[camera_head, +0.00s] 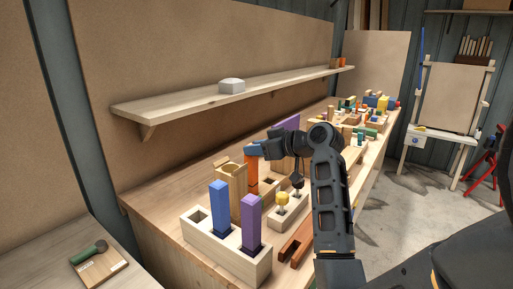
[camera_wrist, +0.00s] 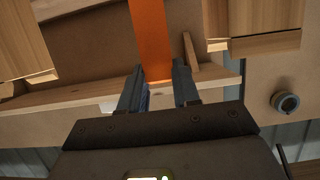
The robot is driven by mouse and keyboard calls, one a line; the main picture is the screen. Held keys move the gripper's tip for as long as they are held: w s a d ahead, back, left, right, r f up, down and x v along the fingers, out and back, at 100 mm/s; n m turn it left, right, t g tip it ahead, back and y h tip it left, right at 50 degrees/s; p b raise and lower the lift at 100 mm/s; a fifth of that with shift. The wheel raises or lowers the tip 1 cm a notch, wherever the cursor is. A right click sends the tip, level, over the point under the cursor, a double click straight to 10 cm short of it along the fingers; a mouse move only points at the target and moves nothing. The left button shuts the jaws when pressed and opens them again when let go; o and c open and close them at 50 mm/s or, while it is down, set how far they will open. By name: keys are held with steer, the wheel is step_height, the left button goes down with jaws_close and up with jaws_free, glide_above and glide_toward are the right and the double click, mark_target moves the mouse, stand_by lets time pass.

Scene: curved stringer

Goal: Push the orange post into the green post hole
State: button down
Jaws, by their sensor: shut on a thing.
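My gripper (camera_wrist: 158,88) is shut on the orange post (camera_wrist: 150,35), which stretches away from the fingers in the wrist view. In the head view the orange post (camera_head: 251,176) hangs below my gripper (camera_head: 256,150), behind a light wooden upright piece. Its lower end is partly hidden there, so I cannot tell whether it sits in a hole. A pale block (camera_head: 255,268) at the front holds a blue post (camera_head: 219,208) and a purple post (camera_head: 251,220), both upright. I cannot make out a green-marked hole.
A light wooden upright piece (camera_head: 230,188) stands close to the orange post. A block with a yellow-topped knob (camera_head: 282,198) is right of it. A long shelf (camera_head: 185,98) runs above the bench. Many small coloured blocks (camera_head: 365,108) crowd the bench's far end.

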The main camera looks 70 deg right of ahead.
steer(key=shift+f+b, duration=0.6)
steer(key=shift+f, duration=0.3)
steer(key=c, duration=0.7)
jaws_free()
steer(key=shift+c, duration=0.2)
steer(key=v, duration=0.8)
steer(key=shift+b, duration=0.4)
